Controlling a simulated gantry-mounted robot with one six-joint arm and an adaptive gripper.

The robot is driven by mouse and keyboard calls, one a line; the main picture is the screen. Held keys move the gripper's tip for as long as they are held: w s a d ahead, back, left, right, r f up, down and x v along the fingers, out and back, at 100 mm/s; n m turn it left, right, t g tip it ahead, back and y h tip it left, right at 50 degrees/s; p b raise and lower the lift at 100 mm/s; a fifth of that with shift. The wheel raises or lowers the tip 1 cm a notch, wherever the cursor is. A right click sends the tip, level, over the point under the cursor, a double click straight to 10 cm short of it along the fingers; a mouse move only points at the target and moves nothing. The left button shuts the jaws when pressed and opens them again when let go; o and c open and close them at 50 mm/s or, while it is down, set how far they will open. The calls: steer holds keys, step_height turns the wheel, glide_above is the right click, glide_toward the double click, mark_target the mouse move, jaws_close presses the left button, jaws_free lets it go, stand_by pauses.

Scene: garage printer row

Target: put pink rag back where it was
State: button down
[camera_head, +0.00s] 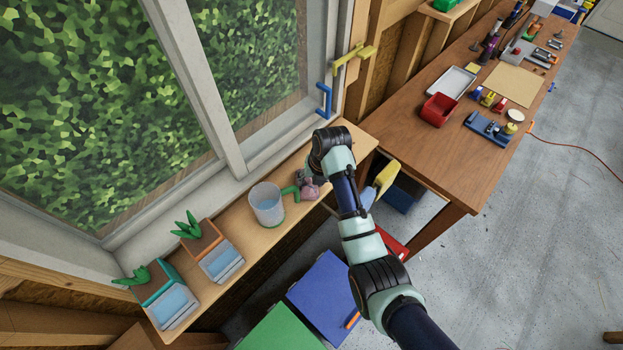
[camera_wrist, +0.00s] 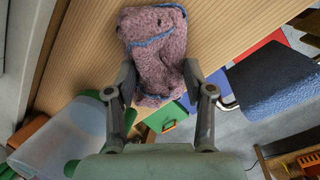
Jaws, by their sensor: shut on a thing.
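The pink rag (camera_wrist: 155,45) is a fuzzy pinkish cloth with blue edging. In the wrist view it lies between the fingers of my gripper (camera_wrist: 160,78), which is shut on it. In the head view the rag (camera_head: 309,190) shows as a small pink patch beside my wrist, over the wooden window shelf (camera_head: 235,240). My gripper is mostly hidden there by my arm. I cannot tell whether the rag touches the shelf.
A translucent pot (camera_head: 267,204) with green parts stands just left of the rag. Two planters (camera_head: 205,242) (camera_head: 160,285) stand further left. A workbench (camera_head: 440,150) with a red bin (camera_head: 438,109) is at right. Blue (camera_head: 328,295) and green (camera_head: 280,330) boxes are below the shelf.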

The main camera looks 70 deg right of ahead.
steer(key=shift+c, duration=2)
jaws_free()
steer(key=shift+f, duration=0.1)
steer(key=p+v, duration=0.1)
steer(key=v, duration=1.1)
steer(key=shift+p, duration=0.4)
